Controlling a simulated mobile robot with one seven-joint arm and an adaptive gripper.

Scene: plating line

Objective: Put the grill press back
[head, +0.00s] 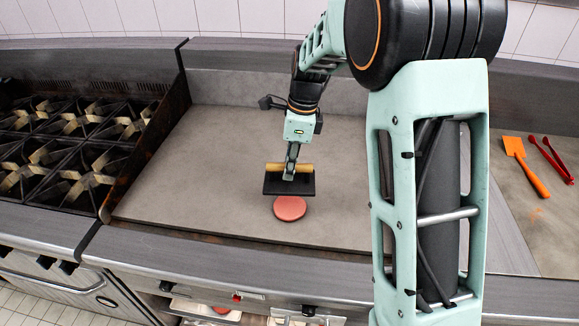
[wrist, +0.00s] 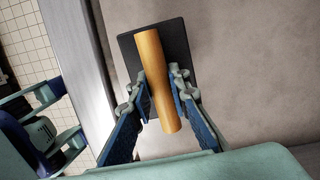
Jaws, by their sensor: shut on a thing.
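The grill press is a black rectangular plate (head: 300,188) with a light wooden handle (head: 272,168). My gripper (head: 290,172) is shut on the wooden handle. In the wrist view the two fingers (wrist: 162,95) close on the middle of the handle (wrist: 150,60), with the black plate (wrist: 172,40) beyond it. A round pinkish-red patty (head: 290,208) lies on the grey griddle (head: 220,150), just in front of the press. I cannot tell whether the press touches the griddle or is held slightly above it.
A gas range with black grates (head: 60,130) stands left, behind a dark raised divider (head: 150,140). An orange spatula (head: 525,165) and red tongs (head: 552,160) lie on the right counter. Open drawers (head: 215,310) show below the front edge. Much of the griddle is clear.

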